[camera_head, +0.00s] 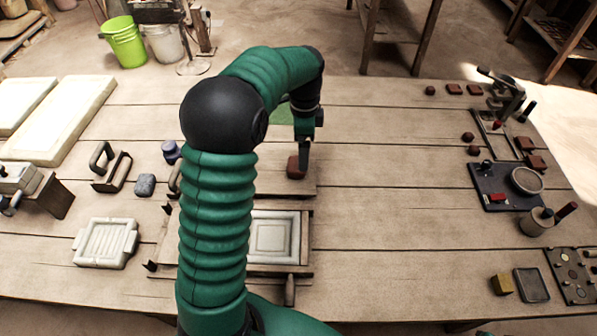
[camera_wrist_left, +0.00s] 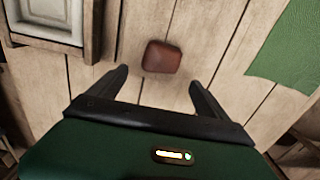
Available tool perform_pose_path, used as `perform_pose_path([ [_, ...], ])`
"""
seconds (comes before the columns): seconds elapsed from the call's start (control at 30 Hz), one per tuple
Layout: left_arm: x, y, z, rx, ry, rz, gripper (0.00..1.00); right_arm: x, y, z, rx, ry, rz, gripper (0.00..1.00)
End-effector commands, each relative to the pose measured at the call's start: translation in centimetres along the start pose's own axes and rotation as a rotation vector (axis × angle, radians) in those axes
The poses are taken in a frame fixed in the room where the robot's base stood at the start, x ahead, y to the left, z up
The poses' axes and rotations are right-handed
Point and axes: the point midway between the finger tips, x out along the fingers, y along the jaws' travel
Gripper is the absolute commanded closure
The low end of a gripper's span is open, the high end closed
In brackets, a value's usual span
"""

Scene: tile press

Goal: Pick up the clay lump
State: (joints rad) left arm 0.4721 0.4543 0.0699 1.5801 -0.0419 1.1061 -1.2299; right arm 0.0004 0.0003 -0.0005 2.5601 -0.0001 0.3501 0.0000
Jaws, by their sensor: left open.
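The clay lump (camera_head: 294,170) is a reddish-brown rounded block on the wooden surface, just behind the wooden frame with the pale tile mould. In the left wrist view the lump (camera_wrist_left: 162,56) lies whole and uncovered, ahead of and between the fingertips. My left gripper (camera_head: 304,158) points down above the lump and partly covers it in the head view. In the wrist view the left gripper (camera_wrist_left: 158,79) is open and empty, with a finger to each side. My right gripper is in neither view.
The pale mould (camera_head: 274,236) in its frame is partly behind my arm. A green mat (camera_wrist_left: 288,52) lies right of the lump in the wrist view. Other reddish lumps (camera_head: 468,137) and a dark tray (camera_head: 493,200) stand at the right. The table between is clear.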

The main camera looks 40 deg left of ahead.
Motion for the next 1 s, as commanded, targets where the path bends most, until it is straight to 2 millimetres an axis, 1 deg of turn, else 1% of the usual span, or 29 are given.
perform_pose_path([
  [0.03, 1.1, -0.1, 0.3, -0.003, 0.001, 0.002, 0.12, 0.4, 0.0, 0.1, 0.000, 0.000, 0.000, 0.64],
  [0.17, 2.4, -0.4, 0.6, -0.004, 0.005, 0.004, 0.12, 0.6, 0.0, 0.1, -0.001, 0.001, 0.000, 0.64],
  [0.27, 3.6, -0.3, 0.9, -0.004, 0.006, 0.006, 0.12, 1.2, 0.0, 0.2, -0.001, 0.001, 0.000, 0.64],
  [0.43, 6.8, -0.1, 1.3, -0.003, 0.006, 0.007, 0.12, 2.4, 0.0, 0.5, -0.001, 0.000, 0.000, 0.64],
  [0.5, 7.4, -0.1, 1.2, -0.003, 0.006, 0.005, 0.12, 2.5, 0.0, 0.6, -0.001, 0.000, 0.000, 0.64],
  [0.67, 7.3, -0.1, 1.2, -0.003, 0.006, 0.003, 0.12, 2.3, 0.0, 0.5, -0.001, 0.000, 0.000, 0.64],
  [0.7, 7.3, -0.1, 1.2, -0.003, 0.006, 0.004, 0.13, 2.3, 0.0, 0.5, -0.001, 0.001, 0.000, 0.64],
  [1.0, 7.3, -0.1, 1.2, -0.003, 0.006, 0.004, 0.52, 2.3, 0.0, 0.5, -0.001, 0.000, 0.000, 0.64],
])
